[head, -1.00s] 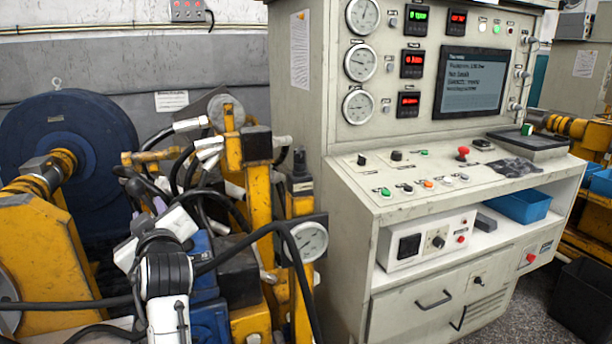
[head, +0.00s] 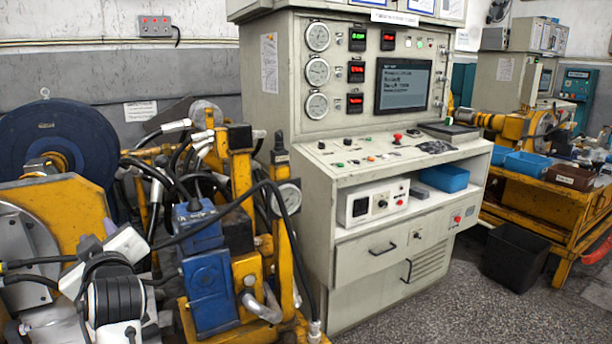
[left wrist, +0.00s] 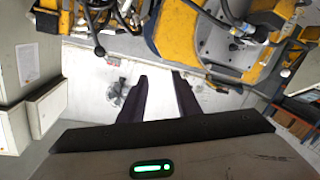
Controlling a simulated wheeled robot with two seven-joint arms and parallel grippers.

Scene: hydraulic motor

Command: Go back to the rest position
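My left arm (head: 115,295) comes in at the lower left of the head view, in front of the yellow test rig. Its gripper is hard to make out there among the rig's parts. In the left wrist view the two dark fingers of my left gripper (left wrist: 158,88) stand apart with nothing between them. The blue hydraulic unit (head: 208,285) sits on the yellow rig, to the right of my left arm, with a black hose passing over it. My right arm and gripper are not in view.
The yellow rig (head: 75,215) with hoses and a pressure gauge (head: 287,198) crowds the left side. A grey control console (head: 360,270) stands in the middle. A black bin (head: 515,255) and a yellow bench (head: 540,205) are at right. The speckled floor in front is open.

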